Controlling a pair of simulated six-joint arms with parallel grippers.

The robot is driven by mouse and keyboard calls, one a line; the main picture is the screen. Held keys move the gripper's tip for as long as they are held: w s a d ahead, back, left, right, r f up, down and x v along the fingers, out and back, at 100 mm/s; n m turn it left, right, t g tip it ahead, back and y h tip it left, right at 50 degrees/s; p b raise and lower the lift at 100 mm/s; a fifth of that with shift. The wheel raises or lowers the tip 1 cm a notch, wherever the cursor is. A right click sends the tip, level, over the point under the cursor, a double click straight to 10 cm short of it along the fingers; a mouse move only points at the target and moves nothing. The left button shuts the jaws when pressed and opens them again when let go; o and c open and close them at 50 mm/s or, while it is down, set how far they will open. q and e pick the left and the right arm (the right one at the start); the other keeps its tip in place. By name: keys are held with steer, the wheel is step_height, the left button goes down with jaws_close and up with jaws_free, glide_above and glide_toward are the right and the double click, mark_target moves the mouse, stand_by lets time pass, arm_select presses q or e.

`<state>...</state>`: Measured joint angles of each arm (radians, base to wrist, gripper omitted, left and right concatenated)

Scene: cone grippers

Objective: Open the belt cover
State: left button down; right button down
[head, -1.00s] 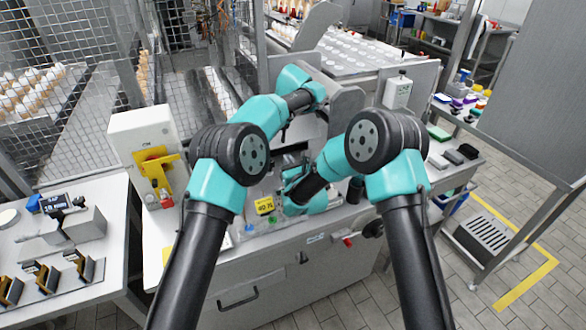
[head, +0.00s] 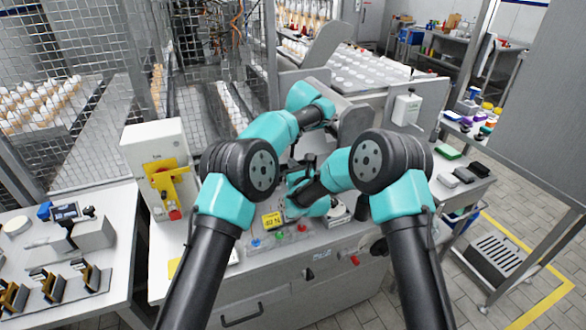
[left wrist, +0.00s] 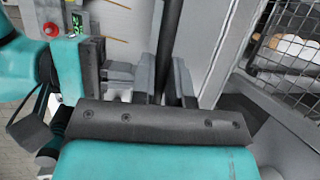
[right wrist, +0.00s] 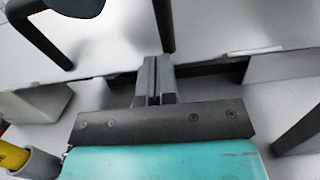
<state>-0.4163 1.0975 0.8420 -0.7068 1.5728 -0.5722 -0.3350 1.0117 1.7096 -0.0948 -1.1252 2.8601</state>
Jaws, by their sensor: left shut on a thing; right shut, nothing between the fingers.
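A rounded grey metal panel (head: 353,122) that may be part of the belt cover stands behind my arms in the head view; my arms hide much of it. In the left wrist view my left gripper (left wrist: 167,76) is shut on a dark upright bar (left wrist: 171,35), likely a handle. My right gripper (right wrist: 156,66) is shut and empty in front of a pale metal surface (right wrist: 115,50). A black handle (right wrist: 43,38) shows at upper left there. In the head view the right gripper (head: 297,168) is over the machine, partly hidden.
A white box with a yellow bracket (head: 150,140) stands left on the machine. Wire mesh (head: 90,90) closes the back left. A side table (head: 80,230) is left, a shelf (head: 460,185) right.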

arm_select(q)
steer(key=c, duration=1.4)
jaws_free()
steer(key=shift+a+f, duration=0.25)
steer(key=shift+a, duration=0.1)
steer(key=shift+o, duration=1.4)
steer(key=shift+d+r, duration=0.1)
steer(key=shift+d+r, duration=0.1)
steer(key=v, duration=0.7)
steer(key=shift+r, duration=0.2)
steer(key=shift+d, duration=0.1)
